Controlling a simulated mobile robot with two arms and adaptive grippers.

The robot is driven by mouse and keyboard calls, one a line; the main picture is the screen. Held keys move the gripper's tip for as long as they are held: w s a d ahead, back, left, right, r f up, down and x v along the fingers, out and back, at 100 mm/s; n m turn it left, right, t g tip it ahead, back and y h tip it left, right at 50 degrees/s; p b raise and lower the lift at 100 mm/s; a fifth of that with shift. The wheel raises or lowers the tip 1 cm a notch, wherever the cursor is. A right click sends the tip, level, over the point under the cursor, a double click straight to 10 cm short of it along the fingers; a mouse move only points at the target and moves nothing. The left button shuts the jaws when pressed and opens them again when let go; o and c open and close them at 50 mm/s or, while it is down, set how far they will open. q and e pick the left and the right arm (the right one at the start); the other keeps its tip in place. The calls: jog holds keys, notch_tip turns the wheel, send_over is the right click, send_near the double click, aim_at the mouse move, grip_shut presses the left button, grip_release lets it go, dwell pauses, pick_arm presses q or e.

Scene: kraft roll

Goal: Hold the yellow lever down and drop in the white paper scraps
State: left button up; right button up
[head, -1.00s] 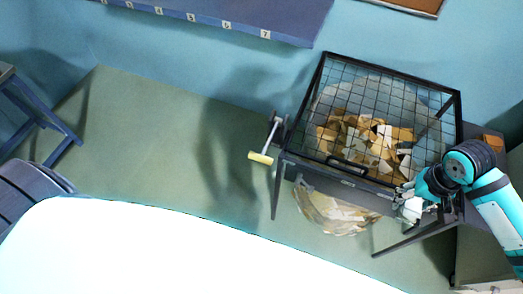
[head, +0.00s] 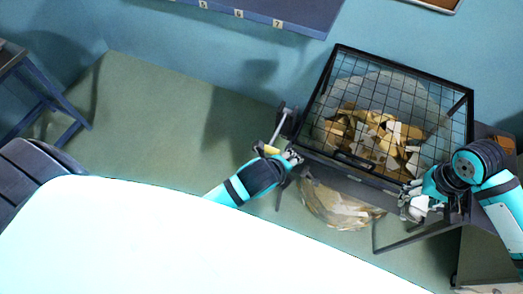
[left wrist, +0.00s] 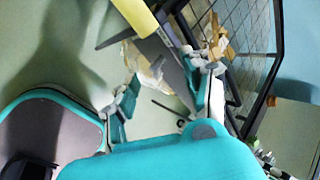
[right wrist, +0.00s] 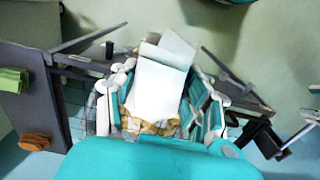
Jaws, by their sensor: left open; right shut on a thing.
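The yellow lever (head: 271,149) hangs on a grey crank at the left side of a black mesh-topped frame (head: 320,95). It also shows at the top of the left wrist view (left wrist: 136,14). My left gripper (head: 290,158) is open beside the yellow grip, near the frame's front left corner; I cannot tell whether it touches. My right gripper (head: 412,203) is shut on white paper scraps (right wrist: 160,85), seen between its fingers in the right wrist view. It is at the frame's front right corner. The mesh lid looks closed over brown and white scraps (head: 375,135).
A clear bag or bowl (head: 340,205) with pale scraps hangs under the frame. A side surface holds a green block (right wrist: 14,82) and a brown piece (right wrist: 34,142). A blue bench (head: 270,12) stands at the back, a stool (head: 45,85) at left. The floor left of the frame is clear.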

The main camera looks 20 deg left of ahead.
aim_at(272, 151)
pick_arm(q)
jog(key=s+a+r+n+y, duration=0.1)
jog(key=s+a+r+n, duration=0.15)
jog(key=r, duration=0.25)
jog(key=s+a+r+n, duration=0.2)
jog(key=a+r, duration=0.1)
jog(key=r, duration=0.2)
jog(key=shift+g+y, duration=0.3)
jog(key=shift+g, duration=0.1)
jog(key=x, duration=1.1)
jog(key=shift+w+a+f, duration=0.15)
jog(key=shift+w+f, duration=0.1)
jog(key=shift+f, duration=0.05)
